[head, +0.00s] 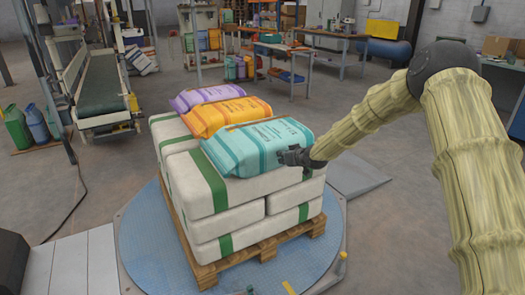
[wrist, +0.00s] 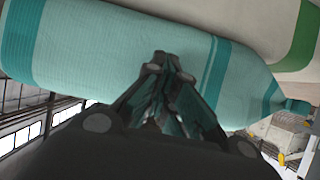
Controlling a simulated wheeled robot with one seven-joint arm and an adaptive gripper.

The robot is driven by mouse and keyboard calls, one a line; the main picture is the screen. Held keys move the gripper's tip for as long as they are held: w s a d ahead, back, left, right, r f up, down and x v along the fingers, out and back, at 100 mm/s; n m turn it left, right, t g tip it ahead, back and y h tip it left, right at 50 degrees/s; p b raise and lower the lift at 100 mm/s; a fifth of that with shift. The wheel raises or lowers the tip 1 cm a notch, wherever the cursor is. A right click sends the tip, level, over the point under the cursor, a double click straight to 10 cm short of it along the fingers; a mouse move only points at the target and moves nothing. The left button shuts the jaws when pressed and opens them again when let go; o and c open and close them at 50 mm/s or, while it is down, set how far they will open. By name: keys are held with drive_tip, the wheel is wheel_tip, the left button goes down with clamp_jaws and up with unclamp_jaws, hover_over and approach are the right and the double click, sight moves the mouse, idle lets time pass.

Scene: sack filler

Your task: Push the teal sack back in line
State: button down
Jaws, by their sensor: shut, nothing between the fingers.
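The teal sack (head: 256,146) lies on top of the stacked white sacks, nearest to me in a row with an orange sack (head: 226,114) and a purple sack (head: 206,96). Its right end reaches towards my gripper. My gripper (head: 284,157) is shut and empty at the sack's right front side, seeming to touch it or nearly so. In the wrist view the closed fingertips (wrist: 168,62) are in front of the teal sack's side (wrist: 110,50), which fills much of the picture. Whether they press on it I cannot tell.
White sacks with green bands (head: 225,190) are stacked on a wooden pallet (head: 262,250), which stands on a round blue plate (head: 135,240). A conveyor (head: 100,85) stands at the back left, and workbenches (head: 290,50) at the back. The floor right of the pallet is mostly clear.

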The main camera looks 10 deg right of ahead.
sight(274, 151)
drive_tip(key=shift+w+a, duration=0.35)
drive_tip(key=shift+w, duration=0.65)
drive_tip(key=shift+w+a, duration=0.4)
drive_tip(key=shift+w, duration=0.55)
drive_tip(key=shift+w+a, duration=0.35)
drive_tip(key=shift+w, duration=0.65)
idle(1.2)
drive_tip(key=p+v, duration=0.3)
drive_tip(key=v, duration=0.4)
drive_tip(key=shift+s+f, duration=0.2)
drive_tip(key=shift+s, duration=0.25)
idle(0.4)
drive_tip(key=shift+d+f, duration=0.1)
drive_tip(key=shift+d, duration=0.05)
